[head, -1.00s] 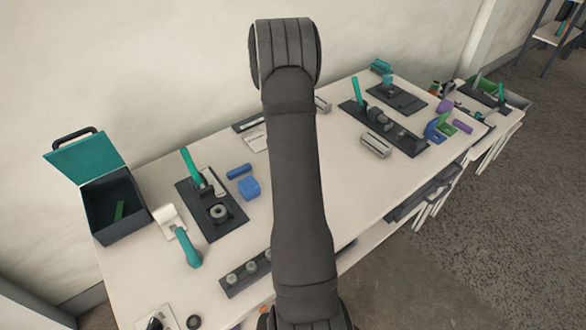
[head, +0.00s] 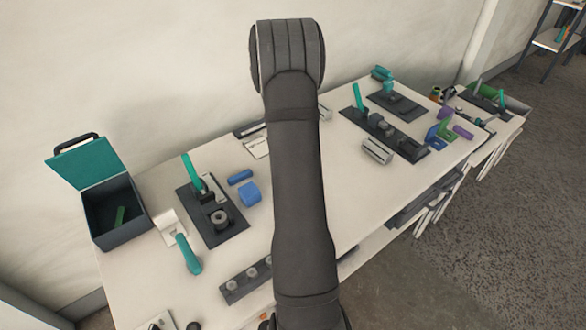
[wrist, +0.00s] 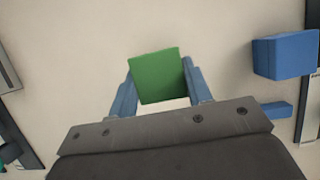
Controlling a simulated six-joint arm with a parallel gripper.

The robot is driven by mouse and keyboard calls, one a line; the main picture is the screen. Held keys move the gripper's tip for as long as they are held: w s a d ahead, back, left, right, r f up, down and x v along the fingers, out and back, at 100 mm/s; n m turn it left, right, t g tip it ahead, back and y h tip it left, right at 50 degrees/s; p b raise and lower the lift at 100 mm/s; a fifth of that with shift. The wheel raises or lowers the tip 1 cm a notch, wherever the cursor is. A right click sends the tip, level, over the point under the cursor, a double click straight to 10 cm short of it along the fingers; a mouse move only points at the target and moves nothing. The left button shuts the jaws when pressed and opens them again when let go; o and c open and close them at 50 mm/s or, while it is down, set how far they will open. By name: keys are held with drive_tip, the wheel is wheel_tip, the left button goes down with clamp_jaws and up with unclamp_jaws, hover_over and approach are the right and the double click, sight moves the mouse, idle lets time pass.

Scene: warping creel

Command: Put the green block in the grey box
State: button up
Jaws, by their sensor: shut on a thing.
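In the wrist view a green block (wrist: 158,77) sits between the two blue fingers of my gripper (wrist: 160,82), which is shut on it. The block looks slightly turned. In the head view my dark arm hides the gripper and this block. The grey box (head: 118,226) stands open at the left end of the table, with its teal lid (head: 86,163) raised.
A blue block (head: 250,193) and a blue cylinder (head: 240,177) lie near a dark fixture (head: 228,222) with a teal handle. A white-and-teal tool (head: 189,254) lies beside the box. Several more fixtures and coloured parts stand on the right half of the table.

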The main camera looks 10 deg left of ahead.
drive_tip(key=s+d+r, duration=0.4)
drive_tip(key=d+r, duration=0.4)
drive_tip(key=d, duration=0.3)
